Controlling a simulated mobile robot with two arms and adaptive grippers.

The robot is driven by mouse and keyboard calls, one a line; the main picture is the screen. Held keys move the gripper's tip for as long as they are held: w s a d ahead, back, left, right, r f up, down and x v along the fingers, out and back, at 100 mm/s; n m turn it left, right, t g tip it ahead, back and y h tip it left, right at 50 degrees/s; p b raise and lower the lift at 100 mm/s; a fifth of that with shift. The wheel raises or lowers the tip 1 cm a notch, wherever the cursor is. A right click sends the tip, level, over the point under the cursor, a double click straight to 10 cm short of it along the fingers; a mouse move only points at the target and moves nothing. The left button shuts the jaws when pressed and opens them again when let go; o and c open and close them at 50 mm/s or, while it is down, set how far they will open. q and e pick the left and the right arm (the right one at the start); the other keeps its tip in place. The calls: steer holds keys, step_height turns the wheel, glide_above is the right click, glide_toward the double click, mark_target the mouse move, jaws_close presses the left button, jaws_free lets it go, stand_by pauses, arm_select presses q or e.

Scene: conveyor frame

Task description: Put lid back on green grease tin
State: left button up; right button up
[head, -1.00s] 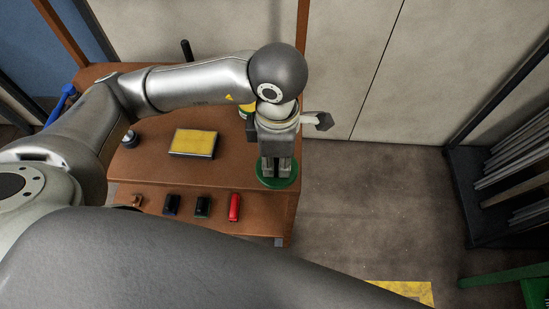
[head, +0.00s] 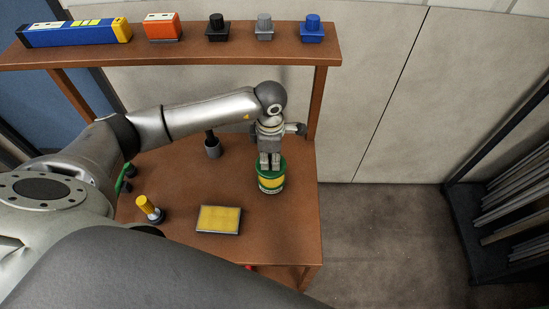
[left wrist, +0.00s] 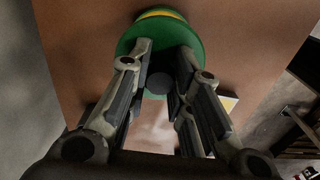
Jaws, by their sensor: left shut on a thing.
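The grease tin (head: 271,184), green with a yellow band, stands upright near the right edge of the brown table. My left gripper (head: 270,163) points down over it, shut on the green lid (head: 284,166). In the left wrist view the round green lid (left wrist: 165,34) has a dark knob (left wrist: 160,83) between the fingers (left wrist: 164,62). A yellow and green part of the tin (left wrist: 160,13) shows past the lid's far edge. The lid is at the tin's top; I cannot tell whether it is seated or just above. My right gripper is not in view.
A yellow pad in a grey frame (head: 219,219) lies in front of the tin. A yellow-handled tool (head: 149,206) and a dark cylinder (head: 212,147) stand to the left. A shelf (head: 190,50) with boxes and knobs spans the back. Open floor lies right.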

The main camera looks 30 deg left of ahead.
mark_target(271, 168)
arm_select(q)
steer(key=shift+d+f+b, duration=0.15)
steer(key=shift+f+b, duration=0.15)
steer(key=shift+f, duration=0.35)
step_height(271, 168, down, 4)
steer(key=shift+r+b, duration=0.2)
steer(key=shift+b, duration=1)
steer(key=shift+f+b, duration=0.45)
steer(key=shift+f+b, duration=0.25)
steer(key=shift+b, duration=0.75)
stand_by(0.6)
stand_by(0.3)
